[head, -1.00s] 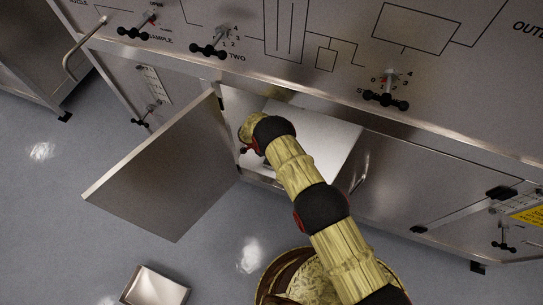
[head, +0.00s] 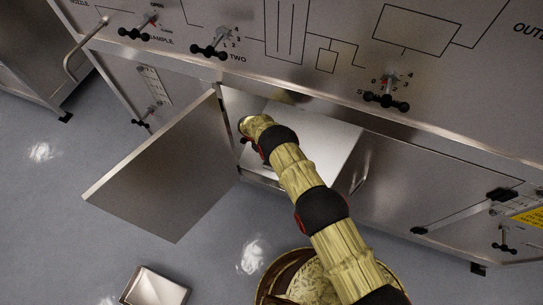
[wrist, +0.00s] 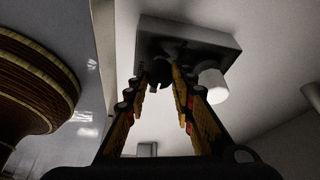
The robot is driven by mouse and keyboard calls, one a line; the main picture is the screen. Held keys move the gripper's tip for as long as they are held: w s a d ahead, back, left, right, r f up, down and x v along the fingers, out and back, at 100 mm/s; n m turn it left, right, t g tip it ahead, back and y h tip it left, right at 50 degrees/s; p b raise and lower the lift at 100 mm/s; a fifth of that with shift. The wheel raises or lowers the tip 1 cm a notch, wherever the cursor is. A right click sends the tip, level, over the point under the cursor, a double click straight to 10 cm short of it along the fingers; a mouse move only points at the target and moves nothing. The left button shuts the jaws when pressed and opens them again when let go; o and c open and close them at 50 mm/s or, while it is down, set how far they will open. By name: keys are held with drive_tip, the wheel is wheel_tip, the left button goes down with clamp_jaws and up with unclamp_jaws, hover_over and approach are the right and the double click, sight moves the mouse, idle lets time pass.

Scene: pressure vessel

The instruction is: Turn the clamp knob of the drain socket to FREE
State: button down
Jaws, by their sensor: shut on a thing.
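In the wrist view, a grey block (wrist: 213,39), which looks like the drain socket, is fixed to a pale panel. A small dark knob (wrist: 162,73) sits on its underside, partly hidden by my fingers. A white round stub (wrist: 211,86) sticks out beside it on the right. My gripper (wrist: 168,77) is shut on the dark knob, one finger on each side. In the head view my arm reaches into the open cabinet, and the fingers and the socket are hidden there.
The open cabinet door (head: 165,165) stands out to the left of my arm. The vessel's front panel (head: 300,75) with several black-handled valves overhangs the opening. A metal box (head: 155,287) lies on the floor at the lower left.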

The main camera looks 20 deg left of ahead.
drive_tip(key=shift+d, duration=0.1)
drive_tip(key=c, duration=1.5)
unclamp_jaws()
drive_tip(key=v, duration=0.7)
drive_tip(key=shift+r, duration=0.2)
